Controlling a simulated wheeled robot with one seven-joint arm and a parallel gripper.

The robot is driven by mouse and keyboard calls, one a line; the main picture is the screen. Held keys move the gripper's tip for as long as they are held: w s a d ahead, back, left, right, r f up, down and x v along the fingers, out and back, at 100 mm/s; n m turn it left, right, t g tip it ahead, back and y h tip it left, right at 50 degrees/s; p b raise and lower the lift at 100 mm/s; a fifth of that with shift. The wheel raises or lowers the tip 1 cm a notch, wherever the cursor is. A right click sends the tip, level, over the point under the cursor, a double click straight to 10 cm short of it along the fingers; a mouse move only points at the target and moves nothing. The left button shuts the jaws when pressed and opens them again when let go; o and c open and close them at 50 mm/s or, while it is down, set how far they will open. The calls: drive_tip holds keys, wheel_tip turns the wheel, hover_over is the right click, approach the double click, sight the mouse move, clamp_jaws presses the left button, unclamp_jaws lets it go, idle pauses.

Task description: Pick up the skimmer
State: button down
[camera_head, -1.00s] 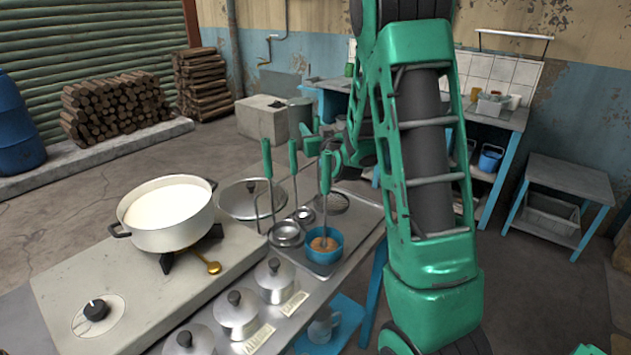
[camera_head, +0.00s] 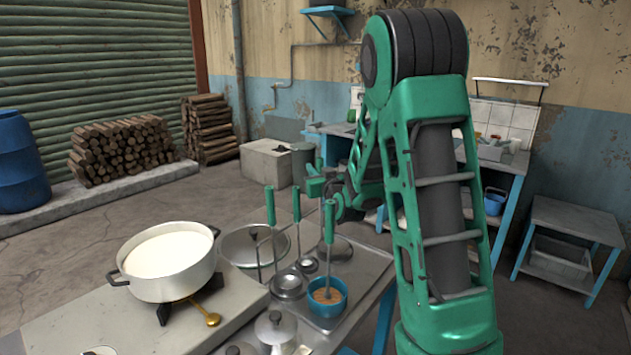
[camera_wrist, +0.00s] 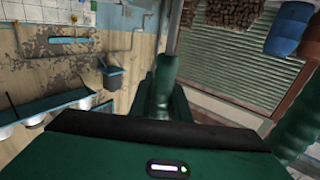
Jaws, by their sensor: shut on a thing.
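The skimmer's flat round perforated head (camera_head: 340,249) shows over the back of the metal tray (camera_head: 366,285), partly behind an upright green-handled tool (camera_head: 329,222). My gripper (camera_head: 320,186) is behind the row of upright green handles, small and partly hidden by my arm. In the wrist view a green handle (camera_wrist: 164,75) stands between my gripper's dark green fingers (camera_wrist: 163,105), which are shut on it. I take it as the skimmer's handle; the join to the head is hidden. Whether the head touches the tray is hard to tell.
Two ladles (camera_head: 288,284) (camera_head: 307,264) and a blue bowl (camera_head: 328,305) with brown contents crowd the tray. A white pot of milk (camera_head: 168,262) stands on the stove at left. A round lid (camera_head: 246,247) lies between. Lidded canisters (camera_head: 275,331) line the front.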

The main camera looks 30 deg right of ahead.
wheel_tip(320, 180, up, 16)
idle(0.5)
drive_tip(key=shift+s+d, duration=0.1)
drive_tip(key=shift+d, duration=0.05)
idle(0.3)
